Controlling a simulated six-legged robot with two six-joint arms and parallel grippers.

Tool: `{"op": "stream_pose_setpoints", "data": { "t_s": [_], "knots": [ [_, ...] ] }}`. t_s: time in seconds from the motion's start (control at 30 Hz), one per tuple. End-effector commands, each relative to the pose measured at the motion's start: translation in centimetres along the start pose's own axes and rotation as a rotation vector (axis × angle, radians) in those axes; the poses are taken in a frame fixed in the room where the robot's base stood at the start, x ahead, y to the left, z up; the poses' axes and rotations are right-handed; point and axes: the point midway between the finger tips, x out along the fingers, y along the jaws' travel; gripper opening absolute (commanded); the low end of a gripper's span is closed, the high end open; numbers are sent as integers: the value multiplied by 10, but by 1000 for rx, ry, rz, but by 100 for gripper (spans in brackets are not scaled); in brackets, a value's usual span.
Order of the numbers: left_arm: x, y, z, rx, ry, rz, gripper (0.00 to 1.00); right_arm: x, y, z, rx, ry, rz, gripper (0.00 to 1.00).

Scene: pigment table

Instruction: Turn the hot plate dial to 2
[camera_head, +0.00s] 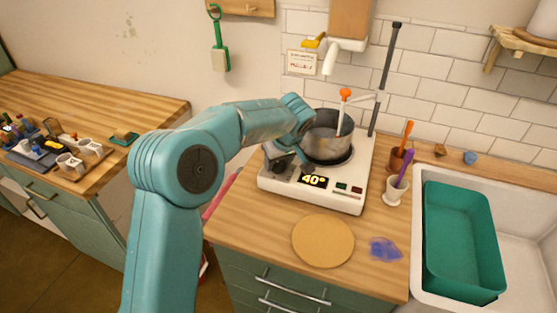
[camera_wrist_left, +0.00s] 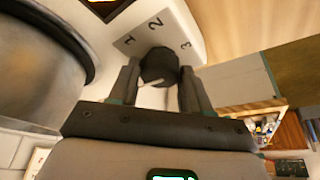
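My left gripper (camera_wrist_left: 160,75) has one finger on each side of the dial, with little or no gap; contact is unclear. In the head view my left gripper (camera_head: 288,154) is partly hidden by its own arm. My right gripper is not in view.
A metal pot (camera_head: 325,140) with a thermometer stands on the plate, close to my left arm. A black stand rod (camera_head: 384,80) rises behind. A round tan mat (camera_head: 323,241) and blue patch (camera_head: 384,249) lie in front. A sink with a green tub (camera_head: 460,240) is right.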

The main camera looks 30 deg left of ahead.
Motion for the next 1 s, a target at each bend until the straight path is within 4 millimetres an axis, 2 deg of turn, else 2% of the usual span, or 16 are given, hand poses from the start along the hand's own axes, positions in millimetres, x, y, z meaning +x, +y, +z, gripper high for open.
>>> {"op": "stream_pose_setpoints", "data": {
  "t_s": [0.03,0.07,0.47,0.8,1.0],
  "knots": [
    [0,0,0,0,0,2,27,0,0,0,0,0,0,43],
    [0,0,0,0,0,2,18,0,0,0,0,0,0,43],
    [1,0,0,53,0,24,18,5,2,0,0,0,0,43],
    [1,-2,0,285,1,122,18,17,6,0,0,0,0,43],
    [-1,-4,-1,460,1,194,18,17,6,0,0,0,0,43]
  ]
}}
